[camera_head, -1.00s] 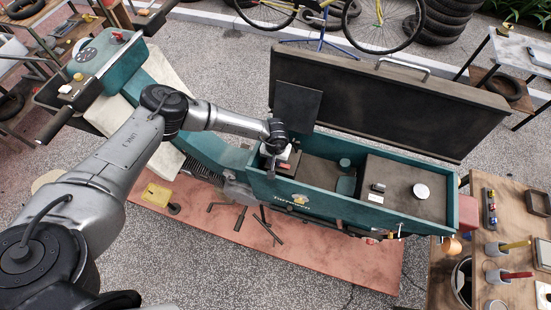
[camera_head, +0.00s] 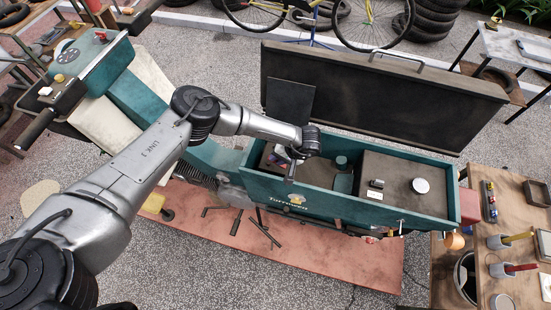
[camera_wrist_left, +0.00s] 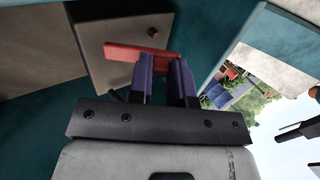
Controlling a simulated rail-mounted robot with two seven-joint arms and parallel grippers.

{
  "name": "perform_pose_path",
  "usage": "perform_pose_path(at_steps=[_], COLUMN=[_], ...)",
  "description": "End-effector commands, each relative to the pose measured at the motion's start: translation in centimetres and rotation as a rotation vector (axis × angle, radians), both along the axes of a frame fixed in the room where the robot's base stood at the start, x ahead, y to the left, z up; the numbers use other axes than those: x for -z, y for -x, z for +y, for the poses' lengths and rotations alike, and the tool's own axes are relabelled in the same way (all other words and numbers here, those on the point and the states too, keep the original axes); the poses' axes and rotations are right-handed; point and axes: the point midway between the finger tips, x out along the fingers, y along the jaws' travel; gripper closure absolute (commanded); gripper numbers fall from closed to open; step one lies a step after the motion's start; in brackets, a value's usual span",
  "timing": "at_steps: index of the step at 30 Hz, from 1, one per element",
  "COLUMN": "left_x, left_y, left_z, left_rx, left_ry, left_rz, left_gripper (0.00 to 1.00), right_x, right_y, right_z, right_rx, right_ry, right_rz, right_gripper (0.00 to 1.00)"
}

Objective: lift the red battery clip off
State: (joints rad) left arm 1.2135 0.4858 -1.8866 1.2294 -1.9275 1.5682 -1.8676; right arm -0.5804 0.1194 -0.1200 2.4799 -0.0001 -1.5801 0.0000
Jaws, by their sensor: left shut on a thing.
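The red battery clip (camera_wrist_left: 140,52) shows in the left wrist view as a red bar between and beyond the blue fingers of my left gripper (camera_wrist_left: 164,75), which is shut on it. Behind it is a grey-brown box (camera_wrist_left: 110,55) with a small round brown stud on its face, perhaps the battery. I cannot tell whether the clip touches the box. In the head view my left gripper (camera_head: 293,167) is over the left part of the open teal cart compartment (camera_head: 345,212). The clip is not clear there. My right gripper is not in view.
A raised dark lid (camera_head: 400,100) stands along the compartment's back edge. A brown box top (camera_head: 400,165) with a white round cap (camera_head: 420,186) fills its right part. A wooden bench (camera_head: 490,225) with cups and tools stands at the right.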

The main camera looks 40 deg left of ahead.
Motion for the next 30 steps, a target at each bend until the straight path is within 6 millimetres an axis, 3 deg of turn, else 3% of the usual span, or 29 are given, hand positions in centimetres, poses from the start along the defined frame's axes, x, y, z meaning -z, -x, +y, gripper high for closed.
perform_pose_path(at_steps=[18, 19, 27, 30], left_x=[-0.07, -0.07, -0.07, -0.07], left_y=[-0.08, -0.08, -0.07, -0.07], left_z=[-0.22, -0.22, -0.23, -0.23], left_rx=[0.001, 0.001, 0.001, 0.001], left_ry=[-0.040, -0.040, -0.040, -0.040], left_rz=[0.016, 0.016, 0.016, 0.016], left_gripper=[1.00, 0.80, 0.55, 0.55], right_x=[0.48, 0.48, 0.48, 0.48], right_y=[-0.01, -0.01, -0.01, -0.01], right_z=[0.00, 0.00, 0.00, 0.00], right_rx=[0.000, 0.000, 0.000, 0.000], right_ry=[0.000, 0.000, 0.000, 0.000], right_rz=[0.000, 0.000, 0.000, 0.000], right_gripper=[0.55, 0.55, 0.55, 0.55])
